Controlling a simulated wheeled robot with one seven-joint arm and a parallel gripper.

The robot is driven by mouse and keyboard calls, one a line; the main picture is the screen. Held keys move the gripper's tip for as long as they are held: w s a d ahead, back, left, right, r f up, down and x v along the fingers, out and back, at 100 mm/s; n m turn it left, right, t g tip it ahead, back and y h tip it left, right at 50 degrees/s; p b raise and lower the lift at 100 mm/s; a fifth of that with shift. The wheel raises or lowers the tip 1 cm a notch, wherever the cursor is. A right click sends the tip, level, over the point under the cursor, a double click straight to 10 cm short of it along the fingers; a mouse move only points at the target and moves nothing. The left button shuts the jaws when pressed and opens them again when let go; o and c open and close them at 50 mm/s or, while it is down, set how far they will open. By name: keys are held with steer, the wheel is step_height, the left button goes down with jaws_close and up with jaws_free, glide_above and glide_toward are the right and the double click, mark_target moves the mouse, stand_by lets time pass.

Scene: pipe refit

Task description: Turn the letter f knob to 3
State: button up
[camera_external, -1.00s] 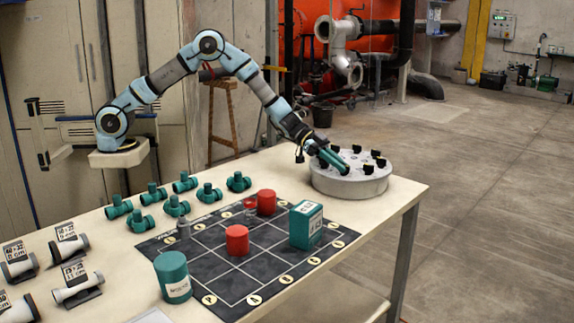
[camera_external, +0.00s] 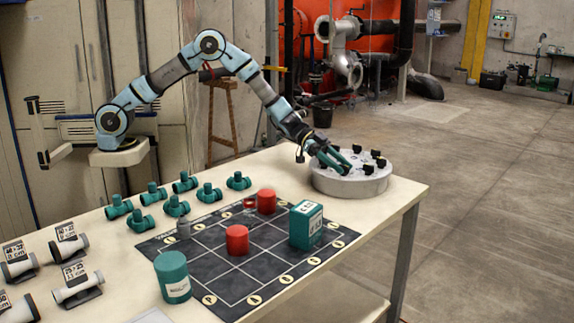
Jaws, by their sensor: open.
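A round grey panel (camera_external: 351,184) with several black knobs stands at the far right end of the table. One black knob (camera_external: 380,162) shows at its right side and another black knob (camera_external: 357,148) at its back. The letters and numbers at the knobs are too small to read, so I cannot tell which is knob f. My gripper (camera_external: 343,163) is over the left part of the panel, its two green fingers apart and pointing down to the right. I cannot tell whether a knob is between the fingers; they hide that part of the panel.
A dark grid mat (camera_external: 213,268) lies in front of the panel with red cylinders (camera_external: 237,240), a green box (camera_external: 306,225) and a green canister (camera_external: 172,277). Several green pipe fittings (camera_external: 184,182) and white pipes on stands (camera_external: 77,285) are to the left.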

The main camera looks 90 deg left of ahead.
steer(key=b+v, duration=0.1)
steer(key=v, duration=0.9)
steer(key=shift+s+a+b, duration=0.25)
steer(key=shift+b, duration=0.05)
steer(key=shift+r, duration=0.1)
